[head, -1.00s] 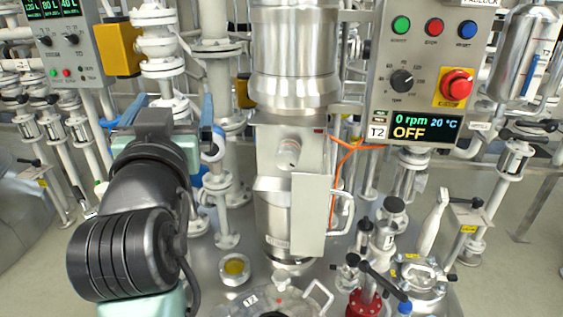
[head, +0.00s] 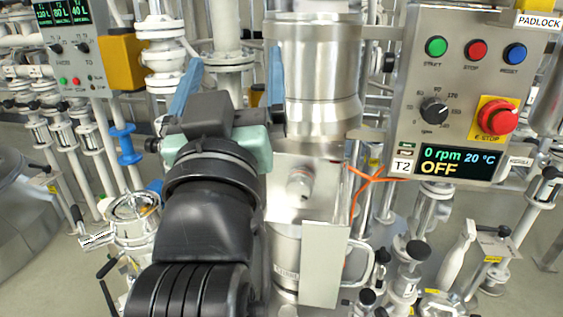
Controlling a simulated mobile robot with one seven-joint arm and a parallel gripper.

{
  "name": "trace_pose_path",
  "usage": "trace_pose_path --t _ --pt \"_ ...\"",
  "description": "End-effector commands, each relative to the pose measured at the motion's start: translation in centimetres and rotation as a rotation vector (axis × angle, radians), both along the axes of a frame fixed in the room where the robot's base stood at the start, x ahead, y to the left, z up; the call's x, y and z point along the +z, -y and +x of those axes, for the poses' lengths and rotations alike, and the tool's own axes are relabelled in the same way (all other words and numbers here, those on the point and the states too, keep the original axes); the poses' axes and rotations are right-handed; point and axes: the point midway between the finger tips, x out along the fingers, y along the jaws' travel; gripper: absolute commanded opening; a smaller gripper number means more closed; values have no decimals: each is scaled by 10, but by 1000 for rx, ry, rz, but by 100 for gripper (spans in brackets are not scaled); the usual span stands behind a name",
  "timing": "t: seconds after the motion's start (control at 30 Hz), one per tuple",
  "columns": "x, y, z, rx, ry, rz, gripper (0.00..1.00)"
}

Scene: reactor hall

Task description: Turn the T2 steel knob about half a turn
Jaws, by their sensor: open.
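A steel knob (head: 300,183) sticks out of the front of a steel housing (head: 330,165) below a large steel cylinder. The T2 control panel (head: 405,85) at the upper right carries a black rpm dial (head: 434,110). Its display (head: 455,163) reads 0 rpm, 20 °C, OFF, with a T2 label beside it. My gripper (head: 231,88) is open, its two blue fingers pointing up and spread apart. It is empty, up and to the left of the steel knob and apart from it in the picture. How far it is in depth is hard to tell.
A red E-stop (head: 497,117) sits on the panel's right side. An orange cable (head: 357,180) runs just right of the steel housing. A flat steel plate (head: 323,265) stands below the knob. Pipes and valves crowd the left, and valves with handles fill the lower right.

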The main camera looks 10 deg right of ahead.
Motion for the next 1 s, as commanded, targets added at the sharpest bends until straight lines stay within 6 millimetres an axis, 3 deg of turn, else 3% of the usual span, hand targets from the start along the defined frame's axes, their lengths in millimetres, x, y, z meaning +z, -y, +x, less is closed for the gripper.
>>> trace_pose_path --t 0.03,0.2,0.3,0.43,0.53,0.7,1.0 --pt "-21 2 19 -43 -90 -23 96" --pt "-114 16 67 -223 -416 -142 96" --pt "-173 26 79 -340 -618 -240 96" --pt "-226 36 79 -461 -805 -356 96" --pt "-247 40 75 -515 -879 -411 96" --pt "-258 48 78 -541 -910 -434 96" --pt "-272 82 119 -539 -908 -430 96"
